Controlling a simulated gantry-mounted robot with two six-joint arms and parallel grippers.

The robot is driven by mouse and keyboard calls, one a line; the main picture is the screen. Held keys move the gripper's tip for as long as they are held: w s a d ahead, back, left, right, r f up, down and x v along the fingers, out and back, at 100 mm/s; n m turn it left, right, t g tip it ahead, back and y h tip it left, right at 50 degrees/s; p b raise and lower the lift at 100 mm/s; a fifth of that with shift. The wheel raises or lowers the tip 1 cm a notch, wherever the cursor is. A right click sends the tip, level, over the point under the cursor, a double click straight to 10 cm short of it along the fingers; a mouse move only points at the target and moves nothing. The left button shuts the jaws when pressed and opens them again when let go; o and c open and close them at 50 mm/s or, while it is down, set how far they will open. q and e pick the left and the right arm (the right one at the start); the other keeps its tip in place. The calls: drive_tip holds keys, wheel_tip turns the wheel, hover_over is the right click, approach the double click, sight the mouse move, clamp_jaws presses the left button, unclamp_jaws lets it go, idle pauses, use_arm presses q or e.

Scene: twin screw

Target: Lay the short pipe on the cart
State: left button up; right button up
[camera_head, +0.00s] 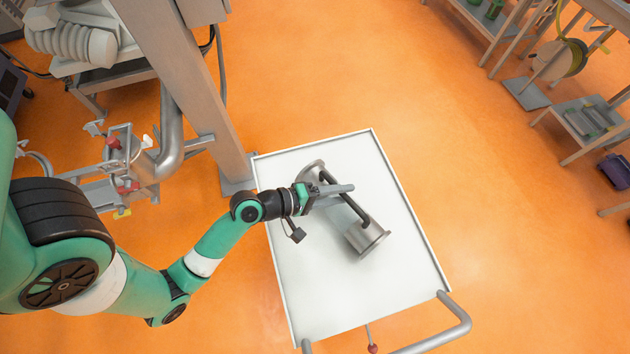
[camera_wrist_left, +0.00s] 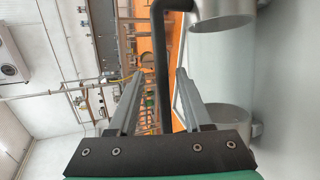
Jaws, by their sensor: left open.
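The short pipe (camera_head: 368,240) is grey metal with a flange at each end and a black bar handle (camera_head: 358,212) along it. It lies on the white top of the cart (camera_head: 310,290), slanting across its middle. My left gripper (camera_head: 338,190) is open at the handle. In the left wrist view the handle (camera_wrist_left: 160,45) passes between the open fingers (camera_wrist_left: 158,78), with a gap on both sides. The pipe's round ends (camera_wrist_left: 228,117) show right of the fingers there. The gripper and arm cover part of the pipe in the head view.
The cart has a raised rim and a push handle (camera_head: 455,335) at its front right. A grey steel post (camera_head: 190,80) with pipework (camera_head: 165,150) stands left of the cart. Shelves with a hose reel (camera_head: 560,60) stand far right. The orange floor between is clear.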

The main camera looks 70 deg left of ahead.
use_arm(q)
drive_tip(key=p+v, duration=0.4)
drive_tip(key=v, duration=0.3)
drive_tip(key=shift+s+r, duration=0.15)
drive_tip(key=shift+s, duration=0.2)
